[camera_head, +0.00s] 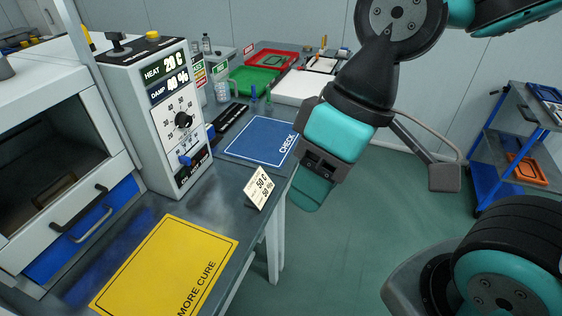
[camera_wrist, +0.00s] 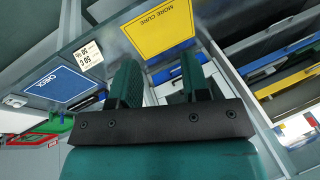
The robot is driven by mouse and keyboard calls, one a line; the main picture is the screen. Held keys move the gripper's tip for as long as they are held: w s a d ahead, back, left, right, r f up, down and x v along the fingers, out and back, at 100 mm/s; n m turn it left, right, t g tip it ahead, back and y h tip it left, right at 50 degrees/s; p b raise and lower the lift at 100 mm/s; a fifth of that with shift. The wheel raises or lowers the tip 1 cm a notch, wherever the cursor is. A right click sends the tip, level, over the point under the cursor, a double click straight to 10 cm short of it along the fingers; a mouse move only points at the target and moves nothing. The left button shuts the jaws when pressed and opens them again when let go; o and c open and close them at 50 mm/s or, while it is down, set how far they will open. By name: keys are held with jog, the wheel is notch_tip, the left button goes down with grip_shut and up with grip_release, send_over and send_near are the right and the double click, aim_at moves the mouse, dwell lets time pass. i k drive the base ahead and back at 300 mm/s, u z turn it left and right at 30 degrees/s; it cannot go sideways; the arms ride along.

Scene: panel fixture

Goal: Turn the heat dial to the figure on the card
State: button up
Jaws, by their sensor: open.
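The heat dial is a black knob (camera_head: 183,120) on a white scale on the front of the grey control panel (camera_head: 150,110). The panel's HEAT display (camera_head: 165,69) reads 20 C. The small cream card (camera_head: 258,188) stands tilted at the bench edge. Its top line appears to read 50 C; its lower line is too small to read surely. The card also shows upside down in the wrist view (camera_wrist: 88,56). My gripper (camera_head: 312,192) is open and empty, right of the card and well apart from the dial. Its two fingers show in the wrist view (camera_wrist: 160,80).
A blue lever (camera_head: 185,160) sits below the dial. A yellow MORE CURE mat (camera_head: 165,268) and a blue CHECK mat (camera_head: 258,138) lie on the bench. Red (camera_head: 270,59) and green (camera_head: 232,84) trays stand farther back. A blue trolley (camera_head: 490,130) stands right; floor between is clear.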

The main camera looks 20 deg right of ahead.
aim_at(181, 121)
jog(key=z, duration=0.05)
jog(key=i, duration=0.5)
jog(key=u, duration=0.15)
jog(key=k, duration=0.45)
jog(key=z, duration=0.9)
jog(key=i, duration=1)
jog(key=u, duration=0.65)
